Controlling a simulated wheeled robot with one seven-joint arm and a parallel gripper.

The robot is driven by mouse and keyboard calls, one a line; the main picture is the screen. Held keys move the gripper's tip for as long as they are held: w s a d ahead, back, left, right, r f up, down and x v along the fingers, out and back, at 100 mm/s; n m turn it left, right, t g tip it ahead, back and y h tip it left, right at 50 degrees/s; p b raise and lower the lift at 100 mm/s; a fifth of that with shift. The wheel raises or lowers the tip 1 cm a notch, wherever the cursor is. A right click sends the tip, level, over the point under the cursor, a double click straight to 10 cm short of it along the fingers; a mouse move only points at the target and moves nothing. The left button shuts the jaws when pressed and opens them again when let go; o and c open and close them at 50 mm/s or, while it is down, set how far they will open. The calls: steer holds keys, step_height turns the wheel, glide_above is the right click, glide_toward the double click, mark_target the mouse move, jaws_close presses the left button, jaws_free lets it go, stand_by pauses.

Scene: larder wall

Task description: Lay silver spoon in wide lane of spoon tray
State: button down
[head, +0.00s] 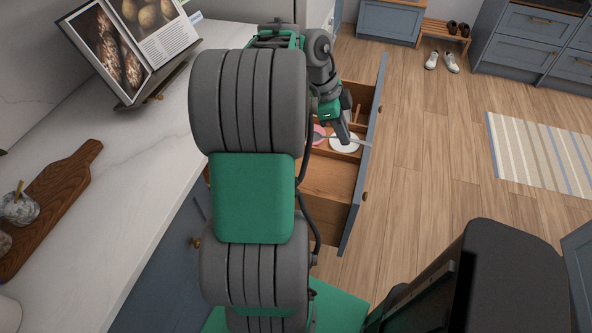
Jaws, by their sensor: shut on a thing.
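My gripper (346,138) is over the open drawer, pointing down, and is shut on the silver spoon (363,143). The spoon lies crosswise in the jaws, and its thin grey end sticks out to the right toward the drawer front. The jaws cover part of it. Below it in the drawer are a white round thing (344,148) and a pink round thing (319,130). Wooden dividers (357,112) show beyond the gripper; they may belong to the spoon tray. My arm hides the drawer's left part, so I cannot tell the lanes apart.
The pulled-out drawer (340,187) has a bare wooden near part and a blue front (362,165). The pale counter (130,170) at left holds a cutting board (52,205) and a cookbook on a stand (135,45). The wooden floor to the right is open, with a striped rug (540,155).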

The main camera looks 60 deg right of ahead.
steer(key=shift+s+d+f+m, duration=0.15)
steer(key=shift+s+m, duration=0.35)
steer(key=shift+s, duration=0.55)
steer(key=w+a+f, duration=0.2)
steer(key=w+f, duration=0.1)
steer(key=w, duration=0.1)
steer(key=w+a+f, duration=0.2)
steer(key=w+f, duration=0.2)
steer(key=w+a+f+p, duration=0.1)
steer(key=w+a+f, duration=0.1)
steer(key=w+f, duration=0.1)
steer(key=shift+w+a+f, duration=0.2)
steer(key=shift+w+a, duration=0.2)
steer(key=shift+w, duration=0.1)
steer(key=shift+d+f, duration=0.1)
steer(key=shift+f, duration=1.25)
steer(key=shift+f, duration=0.1)
steer(key=shift+f+b, duration=0.15)
steer(key=shift+b, duration=0.15)
steer(key=c, duration=1.5)
jaws_free()
steer(key=shift+s, duration=0.1)
steer(key=shift+c, duration=0.2)
